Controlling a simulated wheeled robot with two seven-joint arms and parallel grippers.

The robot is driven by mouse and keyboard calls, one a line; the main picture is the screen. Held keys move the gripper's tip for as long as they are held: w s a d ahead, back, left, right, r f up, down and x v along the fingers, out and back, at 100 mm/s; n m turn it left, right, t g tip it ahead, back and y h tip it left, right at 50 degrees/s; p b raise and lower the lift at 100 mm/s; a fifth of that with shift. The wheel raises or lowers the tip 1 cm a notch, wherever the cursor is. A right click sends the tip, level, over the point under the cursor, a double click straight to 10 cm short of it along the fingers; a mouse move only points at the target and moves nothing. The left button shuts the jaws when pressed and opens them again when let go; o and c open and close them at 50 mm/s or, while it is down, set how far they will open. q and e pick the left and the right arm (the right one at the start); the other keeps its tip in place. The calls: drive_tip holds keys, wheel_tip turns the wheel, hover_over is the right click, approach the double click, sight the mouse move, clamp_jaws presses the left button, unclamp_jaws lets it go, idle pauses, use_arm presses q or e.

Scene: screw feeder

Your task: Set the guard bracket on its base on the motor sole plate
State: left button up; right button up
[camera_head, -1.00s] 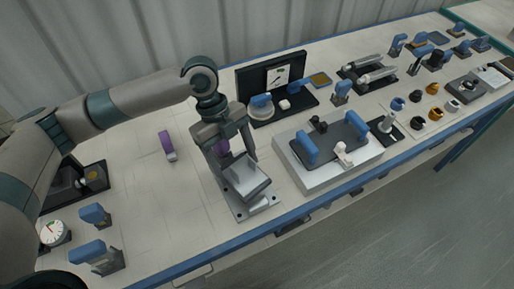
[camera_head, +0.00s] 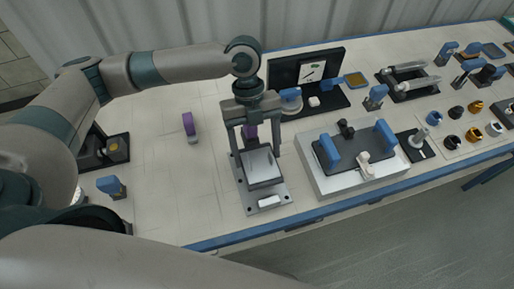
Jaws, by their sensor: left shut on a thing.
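The motor sole plate (camera_head: 283,194) is a flat grey plate with corner holes near the table's front edge. A grey block-like part with a pale top (camera_head: 262,164), seemingly the guard bracket, is over it. I cannot tell whether it touches the plate. My left gripper (camera_head: 252,143) points down at the block's back edge. Its fingers are on either side of a purple piece (camera_head: 250,131), which it is shut on; this looks like the bracket's grip. The fingers partly hide the joint between purple piece and block. My right gripper is not in view.
A white box with a dark tray and blue handles (camera_head: 320,180) stands close right of the plate. A black stand (camera_head: 290,72) is behind. Another purple-handled piece (camera_head: 189,125) lies to the left. The table between it and the front edge is mostly clear.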

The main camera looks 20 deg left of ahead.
use_arm(q)
drive_tip(key=shift+r, duration=0.25)
drive_tip(key=shift+f+b, duration=0.4)
drive_tip(key=shift+f, duration=1.05)
drive_tip(key=shift+f, duration=0.1)
drive_tip(key=shift+f, duration=0.4)
drive_tip(key=shift+f+b, duration=0.55)
drive_tip(key=shift+f, duration=0.35)
drive_tip(key=shift+d+f, duration=0.1)
drive_tip(key=shift+f, duration=0.55)
idle(0.7)
